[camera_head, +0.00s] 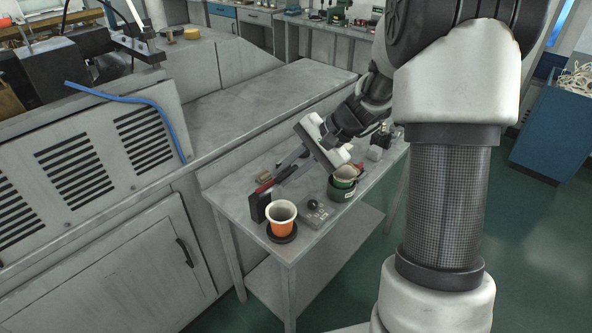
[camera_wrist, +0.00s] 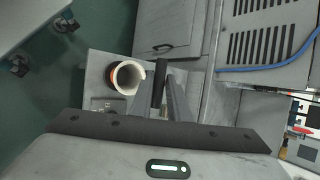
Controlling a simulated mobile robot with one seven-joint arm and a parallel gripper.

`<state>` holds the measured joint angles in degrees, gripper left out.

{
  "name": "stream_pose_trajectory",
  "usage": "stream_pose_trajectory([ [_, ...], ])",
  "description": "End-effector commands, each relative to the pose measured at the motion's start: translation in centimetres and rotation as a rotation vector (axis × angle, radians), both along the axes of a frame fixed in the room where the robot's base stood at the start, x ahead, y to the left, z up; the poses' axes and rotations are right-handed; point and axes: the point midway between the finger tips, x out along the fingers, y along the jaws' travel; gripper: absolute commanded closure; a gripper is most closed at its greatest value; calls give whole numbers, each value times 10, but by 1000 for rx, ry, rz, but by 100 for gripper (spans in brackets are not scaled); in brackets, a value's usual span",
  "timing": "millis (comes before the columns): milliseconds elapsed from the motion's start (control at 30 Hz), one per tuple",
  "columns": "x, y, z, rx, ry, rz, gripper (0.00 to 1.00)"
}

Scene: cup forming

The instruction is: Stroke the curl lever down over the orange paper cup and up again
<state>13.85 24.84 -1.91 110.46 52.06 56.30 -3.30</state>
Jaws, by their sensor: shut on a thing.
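The orange paper cup (camera_head: 281,221) with a pale rim stands upright on a round dark base (camera_head: 283,237) at the near end of a small grey bench. It also shows in the wrist view (camera_wrist: 128,77), left of my fingers. My gripper (camera_head: 271,186) reaches down from the upper right, its long fingers beside and behind the cup. In the wrist view the two fingers (camera_wrist: 165,80) close around a dark bar, which I take as the curl lever (camera_wrist: 158,85). The lever's grip is mostly hidden by the fingers in the head view. The lever is not seen touching the cup.
A dark upright block (camera_head: 258,207) stands left of the cup. A grey control box (camera_head: 314,212) with a black knob is right of it. A green container (camera_head: 341,189) stands farther back. A grey cabinet (camera_head: 120,250) borders the bench on the left.

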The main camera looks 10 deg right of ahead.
Motion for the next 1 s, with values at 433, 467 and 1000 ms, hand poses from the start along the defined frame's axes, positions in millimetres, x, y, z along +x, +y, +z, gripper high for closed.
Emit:
stream_pose_trajectory([
  [433,46,34,32,4,-7,0,100],
  [467,49,36,32,4,-7,0,100],
  [1000,68,52,35,5,-3,1,100],
])
